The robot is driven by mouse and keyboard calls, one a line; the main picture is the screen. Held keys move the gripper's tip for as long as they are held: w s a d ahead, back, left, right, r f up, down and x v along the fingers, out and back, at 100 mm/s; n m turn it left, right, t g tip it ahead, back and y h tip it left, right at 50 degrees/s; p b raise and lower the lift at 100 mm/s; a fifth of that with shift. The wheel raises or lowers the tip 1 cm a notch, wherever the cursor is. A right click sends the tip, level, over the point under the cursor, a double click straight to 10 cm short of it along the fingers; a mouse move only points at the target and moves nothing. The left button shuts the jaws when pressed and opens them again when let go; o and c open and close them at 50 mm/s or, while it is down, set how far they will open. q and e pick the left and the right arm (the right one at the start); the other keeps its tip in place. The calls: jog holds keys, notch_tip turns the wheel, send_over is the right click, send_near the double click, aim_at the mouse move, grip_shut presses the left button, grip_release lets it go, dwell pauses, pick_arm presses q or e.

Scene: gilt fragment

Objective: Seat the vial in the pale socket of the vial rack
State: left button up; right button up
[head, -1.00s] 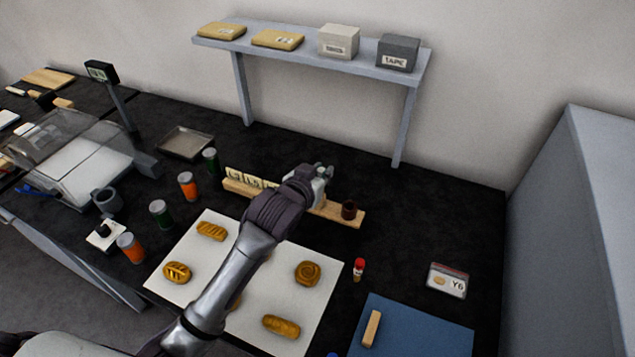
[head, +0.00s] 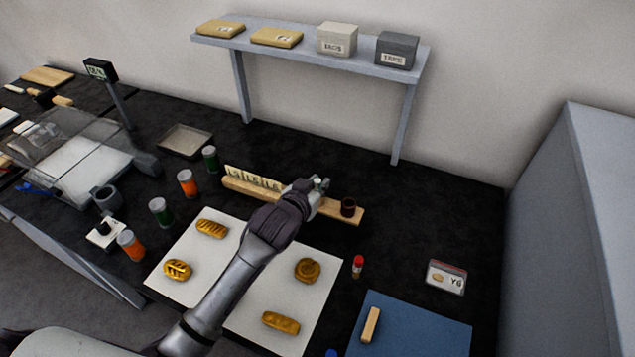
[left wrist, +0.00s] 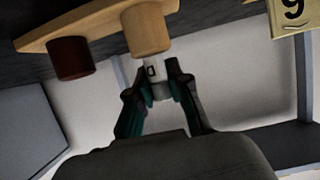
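The vial rack (head: 238,187) is a long wooden strip near the table's middle; it also shows along the top of the left wrist view (left wrist: 95,22). Its pale socket (left wrist: 147,30) is a light wooden cup, beside a dark brown socket (left wrist: 68,58) that also shows in the head view (head: 348,207). My left gripper (head: 320,184) is over the rack. In the left wrist view its fingers (left wrist: 160,88) are closed around a small labelled vial (left wrist: 152,69). The vial lines up with the pale socket's mouth; how deep it sits is unclear. The head view hides the pale socket.
Numbered cards stand along the rack's left part. A pale mat (head: 250,325) with bread loaves lies in front. A red-capped vial (head: 358,266), a blue mat (head: 430,335) and a labelled case (head: 446,278) are to the right. A shelf (head: 300,48) stands behind.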

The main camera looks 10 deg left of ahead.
pick_arm(q)
jog(key=o, duration=0.4)
jog(key=shift+r, duration=0.1)
jog(key=shift+r, duration=0.3)
jog(key=v, duration=1.2)
jog(key=shift+b, duration=0.3)
